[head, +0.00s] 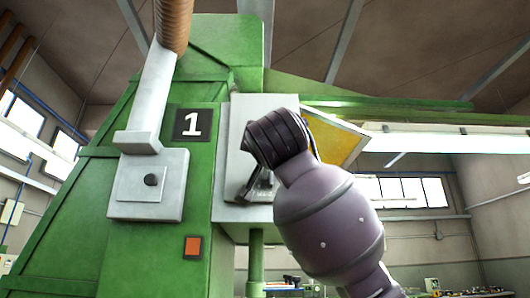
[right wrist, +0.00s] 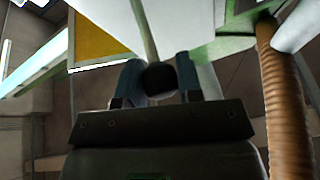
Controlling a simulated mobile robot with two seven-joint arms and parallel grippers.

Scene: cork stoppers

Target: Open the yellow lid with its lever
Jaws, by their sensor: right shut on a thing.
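The yellow lid (head: 335,138) is a yellow panel with a pale edge, slanting out to the right of a white box (head: 229,206) on the green machine. My right arm partly hides it. The lid also shows at the upper left in the right wrist view (right wrist: 97,36). The lever (right wrist: 145,30) is a thin rod ending in a dark knob. My right gripper (right wrist: 158,77) is shut on that knob, one finger on each side. In the head view my right wrist covers the grip and most of the lever. My left gripper is not in view.
The green machine (head: 60,235) fills the left and centre, with a number 1 plate (head: 193,123) and an orange square (head: 192,246). A white chute (head: 150,95) and a ribbed brown hose (head: 174,22) stand left of the box. Open room lies to the right.

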